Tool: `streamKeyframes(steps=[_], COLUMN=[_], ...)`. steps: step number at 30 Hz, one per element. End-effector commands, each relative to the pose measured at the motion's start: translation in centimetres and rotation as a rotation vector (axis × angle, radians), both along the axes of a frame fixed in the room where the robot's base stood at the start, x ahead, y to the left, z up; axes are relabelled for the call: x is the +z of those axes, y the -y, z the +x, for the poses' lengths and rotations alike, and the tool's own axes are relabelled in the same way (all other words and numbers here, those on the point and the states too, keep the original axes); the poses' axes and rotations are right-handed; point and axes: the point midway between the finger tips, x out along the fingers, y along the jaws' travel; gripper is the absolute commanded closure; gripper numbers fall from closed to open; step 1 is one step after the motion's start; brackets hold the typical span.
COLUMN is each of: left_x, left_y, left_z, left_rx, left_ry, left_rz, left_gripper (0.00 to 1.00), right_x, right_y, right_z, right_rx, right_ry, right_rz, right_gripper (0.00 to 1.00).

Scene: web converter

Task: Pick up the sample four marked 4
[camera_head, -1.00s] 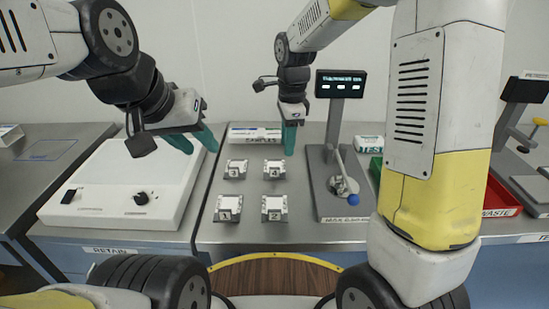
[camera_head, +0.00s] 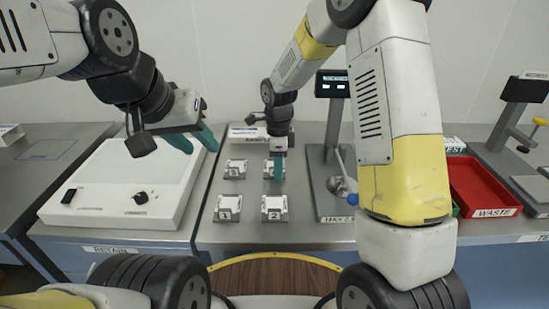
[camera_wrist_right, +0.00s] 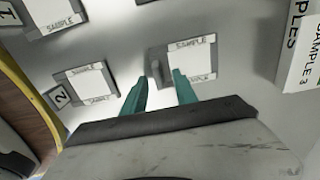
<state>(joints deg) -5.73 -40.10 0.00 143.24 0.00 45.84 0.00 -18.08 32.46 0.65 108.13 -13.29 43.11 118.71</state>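Sample four is a small pale block in a grey holder (camera_head: 267,163), back right of a group of similar holders. In the head view my right gripper (camera_head: 277,178) hangs over it and hides most of it, including its number. In the right wrist view the white sample card (camera_wrist_right: 195,58) of this holder lies just beyond my right gripper (camera_wrist_right: 162,88). My left gripper (camera_head: 194,142) is open and empty above the white light-box unit.
Holders 3 (camera_head: 235,169), 1 (camera_head: 228,208) and 2 (camera_head: 274,208) stand close by. A labelled samples box (camera_head: 243,134) lies behind. A lever tester (camera_head: 325,190) is right of them. The red waste tray (camera_head: 482,185) is further right.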

Motion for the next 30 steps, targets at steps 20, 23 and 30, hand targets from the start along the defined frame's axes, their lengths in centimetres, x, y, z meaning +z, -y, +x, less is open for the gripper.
streamKeyframes(steps=[20,23,30], left_x=[0.0,0.0,0.0], left_y=[0.0,0.0,0.0], left_z=[0.0,0.0,0.0], left_rx=[0.000,0.000,0.000], left_ry=[0.000,0.000,0.000], left_rz=[0.000,0.000,0.000], left_gripper=[0.64,0.64,0.64], right_x=[0.1,0.4,2.7], right_y=[0.0,0.0,-0.1], right_z=[0.0,0.0,0.0], right_rx=[0.001,0.001,0.001], right_ry=[0.000,0.001,0.003], right_rz=[0.000,0.000,0.001], right_gripper=[1.00,1.00,1.00])
